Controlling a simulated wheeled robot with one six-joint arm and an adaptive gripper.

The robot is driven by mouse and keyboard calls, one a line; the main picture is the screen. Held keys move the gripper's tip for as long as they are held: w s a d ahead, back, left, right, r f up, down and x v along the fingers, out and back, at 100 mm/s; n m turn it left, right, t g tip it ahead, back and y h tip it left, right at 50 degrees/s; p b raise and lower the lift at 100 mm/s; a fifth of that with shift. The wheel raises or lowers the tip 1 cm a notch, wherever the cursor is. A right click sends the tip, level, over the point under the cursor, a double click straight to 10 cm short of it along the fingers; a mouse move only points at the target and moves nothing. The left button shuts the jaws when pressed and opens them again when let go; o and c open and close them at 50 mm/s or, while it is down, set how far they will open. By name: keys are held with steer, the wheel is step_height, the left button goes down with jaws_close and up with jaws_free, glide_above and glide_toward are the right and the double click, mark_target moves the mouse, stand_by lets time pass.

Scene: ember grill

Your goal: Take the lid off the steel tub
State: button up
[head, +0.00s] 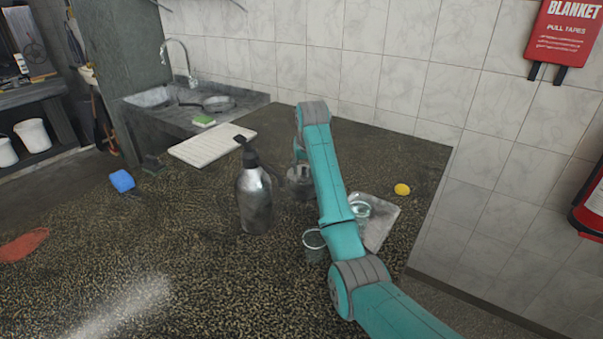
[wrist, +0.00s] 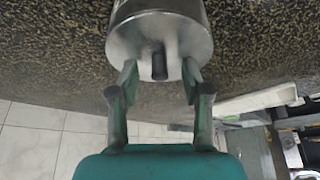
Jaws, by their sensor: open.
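The steel tub (head: 299,187) stands on the dark speckled counter, partly hidden behind my arm in the head view. In the wrist view, its round grey lid (wrist: 140,40) faces the camera with a dark knob (wrist: 159,66) in the middle. The lid is on the tub. My gripper (wrist: 160,72) is open, one finger to each side of the knob and neither visibly touching it. How near the fingertips are to the lid is hard to tell. In the head view the fingers are mostly hidden by the arm.
A metal pump bottle (head: 254,198) stands close left of the tub. A glass (head: 314,242) and a pale tray (head: 382,232) with a glass dish lie near my arm. A yellow ball (head: 402,189) is at right, a white ribbed board (head: 210,147) behind left.

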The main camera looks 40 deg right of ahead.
jaws_close()
steer(key=shift+r, duration=0.1)
steer(key=shift+r, duration=0.1)
